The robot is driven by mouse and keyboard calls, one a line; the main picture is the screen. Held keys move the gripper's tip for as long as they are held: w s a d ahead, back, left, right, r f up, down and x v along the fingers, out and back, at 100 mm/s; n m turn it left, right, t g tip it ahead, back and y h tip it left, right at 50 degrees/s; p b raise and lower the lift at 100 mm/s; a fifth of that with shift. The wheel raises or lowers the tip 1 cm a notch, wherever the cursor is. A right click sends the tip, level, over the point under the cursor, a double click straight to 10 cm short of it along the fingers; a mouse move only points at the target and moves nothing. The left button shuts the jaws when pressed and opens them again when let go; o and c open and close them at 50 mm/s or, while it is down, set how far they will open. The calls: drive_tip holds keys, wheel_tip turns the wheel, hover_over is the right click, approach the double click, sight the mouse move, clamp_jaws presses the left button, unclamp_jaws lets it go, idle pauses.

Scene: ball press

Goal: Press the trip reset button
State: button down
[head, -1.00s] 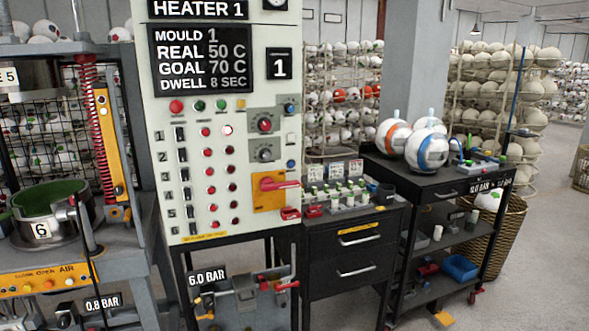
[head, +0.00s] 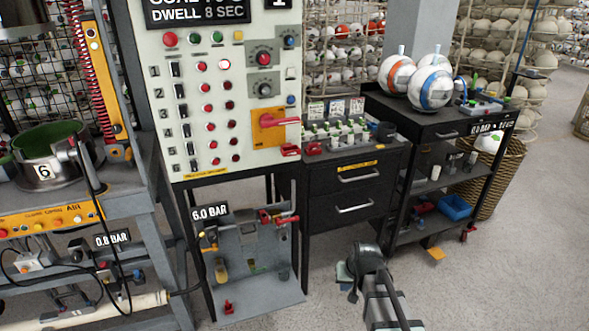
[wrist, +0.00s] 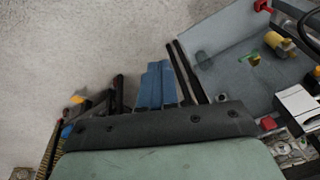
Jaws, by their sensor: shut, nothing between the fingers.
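The heater control panel (head: 200,140) stands left of centre in the head view. Its top row has a red button (head: 169,39), green buttons (head: 191,38) and a yellow button (head: 237,35). A blue button (head: 290,99) is at its right edge. The small labels are unreadable, so I cannot tell which one is the trip reset. My gripper (head: 343,271) is low over the floor, right of the panel's stand and well below its buttons. In the wrist view my gripper (wrist: 157,82) shows two blue fingers shut together, empty. No panel button is recognisable there.
A red-handled switch on an orange plate (head: 268,127) juts from the panel. A black drawer cabinet (head: 352,190) and a black cart (head: 440,130) with balls stand to the right. A press (head: 45,165) stands at left. The floor in front is clear.

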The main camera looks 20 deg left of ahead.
sight(291, 100)
drive_tip(key=w+a+r+m+t+y, duration=0.1)
drive_tip(key=w+a+r+y, duration=0.15)
drive_tip(key=a+r, duration=0.55)
drive_tip(key=w+a+r+t+y, duration=0.2)
drive_tip(key=w+a+r, duration=0.2)
drive_tip(key=r, duration=0.7)
drive_tip(key=w+a+r+m+t+y, duration=0.1)
drive_tip(key=w+a+r+y, duration=0.15)
drive_tip(key=a+r, duration=0.55)
drive_tip(key=w+r+m+t+y, duration=0.1)
drive_tip(key=w+r+m+t, duration=0.1)
drive_tip(key=r, duration=0.4)
drive_tip(key=w+r+m+t+y, duration=0.1)
drive_tip(key=w+r+m+t, duration=0.1)
drive_tip(key=w+r+m, duration=0.2)
drive_tip(key=w+a+r+m+t+y, duration=0.1)
drive_tip(key=w+r+m+t, duration=0.2)
drive_tip(key=r+m, duration=0.2)
wheel_tip(291, 100, up, 3)
drive_tip(key=shift+f+m, duration=0.1)
drive_tip(key=shift+m, duration=0.3)
drive_tip(key=shift+w+a, duration=0.1)
drive_tip(key=shift+w, duration=0.05)
drive_tip(key=x, duration=1.3)
drive_tip(key=shift+w+a, duration=0.2)
drive_tip(key=shift+a, duration=0.1)
